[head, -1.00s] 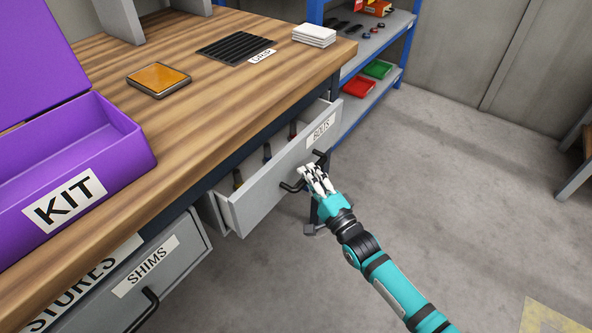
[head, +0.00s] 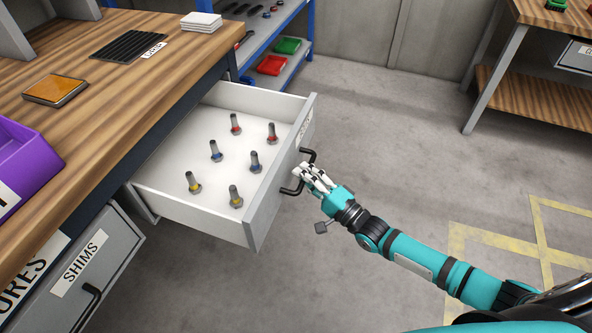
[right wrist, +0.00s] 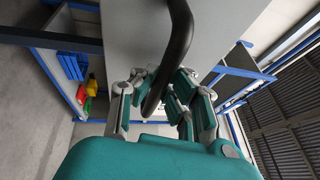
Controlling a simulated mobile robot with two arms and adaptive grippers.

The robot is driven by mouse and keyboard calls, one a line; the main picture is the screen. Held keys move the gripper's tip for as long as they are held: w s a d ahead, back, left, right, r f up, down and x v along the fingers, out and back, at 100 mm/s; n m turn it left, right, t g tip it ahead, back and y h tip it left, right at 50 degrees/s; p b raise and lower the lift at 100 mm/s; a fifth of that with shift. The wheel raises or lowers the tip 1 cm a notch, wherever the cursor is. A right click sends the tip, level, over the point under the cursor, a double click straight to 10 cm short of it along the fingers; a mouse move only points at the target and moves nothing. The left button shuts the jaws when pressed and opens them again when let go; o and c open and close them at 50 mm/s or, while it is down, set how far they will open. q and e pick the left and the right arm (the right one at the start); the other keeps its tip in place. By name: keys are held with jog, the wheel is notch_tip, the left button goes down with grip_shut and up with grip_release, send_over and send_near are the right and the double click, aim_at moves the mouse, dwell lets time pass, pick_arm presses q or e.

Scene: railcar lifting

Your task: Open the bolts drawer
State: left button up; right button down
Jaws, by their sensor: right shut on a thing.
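The bolts drawer (head: 258,217) stands well out from the workbench in the head view. Several bolts with red, blue and yellow collars stand upright on its white floor. Its label is seen at a steep angle. My right gripper (head: 308,175) is at the drawer front, shut on the black bar handle (head: 291,191). In the right wrist view the handle (right wrist: 180,40) passes between the fingers (right wrist: 155,95). My left gripper is not in view.
The shims drawer (head: 100,245) is below at the left, closed. The purple kit box (head: 30,160), an orange-topped device (head: 56,89) and a black ribbed mat (head: 130,46) are on the bench. Open floor lies right of the drawer, with another table (head: 520,90) beyond.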

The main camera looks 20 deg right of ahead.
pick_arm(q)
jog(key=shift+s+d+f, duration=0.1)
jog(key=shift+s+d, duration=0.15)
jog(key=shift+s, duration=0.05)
pick_arm(e)
jog(key=shift+s+d+f, duration=0.2)
jog(key=shift+s+d, duration=0.15)
jog(key=c, duration=1.3)
grip_release()
jog(key=shift+w+r, duration=0.1)
jog(key=shift+c, duration=0.2)
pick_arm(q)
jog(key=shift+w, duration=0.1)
pick_arm(e)
jog(key=v, duration=1.2)
